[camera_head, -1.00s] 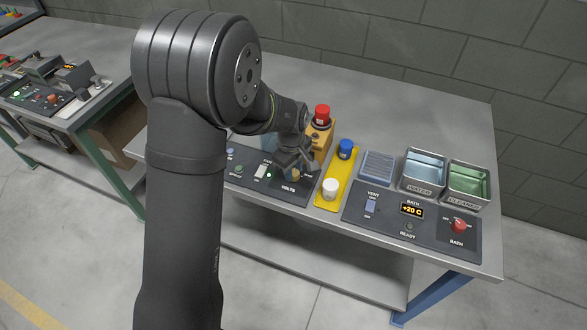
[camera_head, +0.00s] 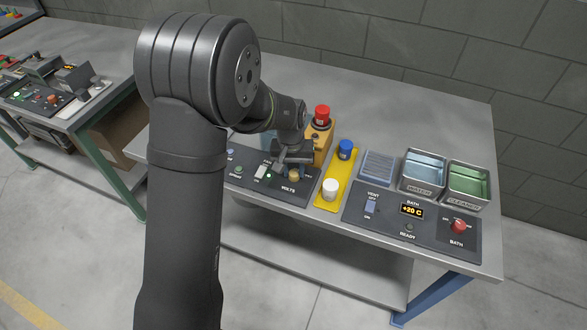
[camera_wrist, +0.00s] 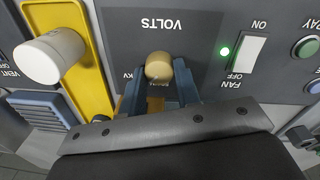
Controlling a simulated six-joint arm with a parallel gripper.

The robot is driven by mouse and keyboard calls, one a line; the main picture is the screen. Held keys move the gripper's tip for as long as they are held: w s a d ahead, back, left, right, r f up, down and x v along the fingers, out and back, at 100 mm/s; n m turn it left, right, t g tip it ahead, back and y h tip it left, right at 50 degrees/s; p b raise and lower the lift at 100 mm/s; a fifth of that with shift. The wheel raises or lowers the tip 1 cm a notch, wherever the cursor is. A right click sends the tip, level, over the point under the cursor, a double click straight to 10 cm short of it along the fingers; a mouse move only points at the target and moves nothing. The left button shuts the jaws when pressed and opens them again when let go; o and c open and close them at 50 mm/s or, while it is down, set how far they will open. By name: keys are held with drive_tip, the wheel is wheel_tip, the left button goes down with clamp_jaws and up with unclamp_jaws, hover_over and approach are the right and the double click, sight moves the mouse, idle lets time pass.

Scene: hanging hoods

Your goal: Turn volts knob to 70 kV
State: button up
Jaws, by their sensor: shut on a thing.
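The volts knob (camera_head: 294,175) is a tan knob on the dark panel, just above the word VOLTS. In the wrist view the knob (camera_wrist: 158,66) shows its rounded end toward the camera, below the upside-down VOLTS label. My gripper (camera_wrist: 159,92) has its two blue-grey fingers on either side of the knob and is shut on it. In the head view my gripper (camera_head: 284,165) reaches the knob from behind. The fingers and gripper body hide most of the scale, so I cannot read the knob's setting.
A white fan switch (camera_wrist: 248,58) and a lit green lamp (camera_wrist: 225,52) sit beside the knob. A yellow strip (camera_head: 328,200) with a white cap (camera_head: 330,189) and a blue cap (camera_head: 345,149) is on the other side. An orange box with a red button (camera_head: 322,113) stands behind.

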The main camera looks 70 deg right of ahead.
sight(291, 171)
drive_tip(key=shift+m, duration=2)
drive_tip(key=shift+d, duration=0.1)
drive_tip(key=o, duration=1)
drive_tip(key=shift+c, duration=0.2)
drive_tip(key=shift+r, duration=0.1)
wheel_tip(291, 171, up, 17)
drive_tip(key=shift+w+r, duration=0.15)
drive_tip(key=shift+w, duration=0.25)
drive_tip(key=f, duration=1.1)
drive_tip(key=s+f, duration=0.1)
drive_tip(key=f, duration=0.5)
drive_tip(key=shift+f, duration=0.25)
